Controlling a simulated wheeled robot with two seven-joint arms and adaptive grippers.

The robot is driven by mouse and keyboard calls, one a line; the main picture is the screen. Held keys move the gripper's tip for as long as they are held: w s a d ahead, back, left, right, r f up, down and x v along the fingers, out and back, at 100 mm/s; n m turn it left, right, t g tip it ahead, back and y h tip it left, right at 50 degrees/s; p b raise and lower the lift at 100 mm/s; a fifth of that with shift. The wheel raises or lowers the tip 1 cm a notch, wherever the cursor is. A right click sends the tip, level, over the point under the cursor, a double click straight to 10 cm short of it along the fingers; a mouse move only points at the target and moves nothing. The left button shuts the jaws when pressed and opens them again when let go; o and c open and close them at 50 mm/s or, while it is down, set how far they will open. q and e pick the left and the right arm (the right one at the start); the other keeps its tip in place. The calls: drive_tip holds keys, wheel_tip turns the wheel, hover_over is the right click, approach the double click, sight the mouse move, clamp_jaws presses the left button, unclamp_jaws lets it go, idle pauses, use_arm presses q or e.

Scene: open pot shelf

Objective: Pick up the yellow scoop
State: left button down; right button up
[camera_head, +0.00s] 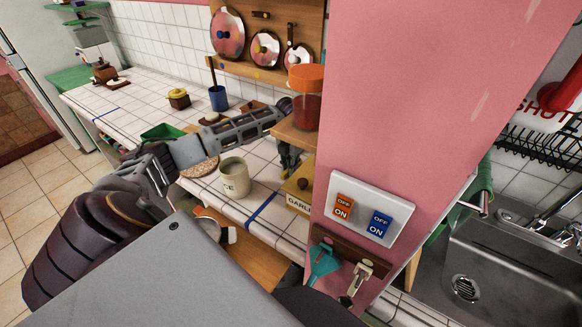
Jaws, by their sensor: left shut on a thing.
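My left arm reaches in from the left across the counter. Its gripper (287,163) points down beside the pink pillar, partly hidden by a small wooden shelf. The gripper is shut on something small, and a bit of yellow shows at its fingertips. That piece is too small and too covered for me to tell its shape. I cannot clearly make out a whole yellow scoop. A teal scoop (323,262) and a cream-handled utensil (357,276) hang from a dark wooden rack on the pillar. My right gripper is not in view.
A red jar with an orange lid (306,97) stands on the small shelf close to my arm. A cream mug (234,178) and a garlic box (298,196) stand below. The pink pillar (420,100) blocks the right side. A sink (510,262) lies beyond it.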

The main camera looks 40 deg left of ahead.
use_arm(q)
wheel_tip(320, 180, up, 10)
drive_tip(key=shift+b, duration=0.45)
idle(0.5)
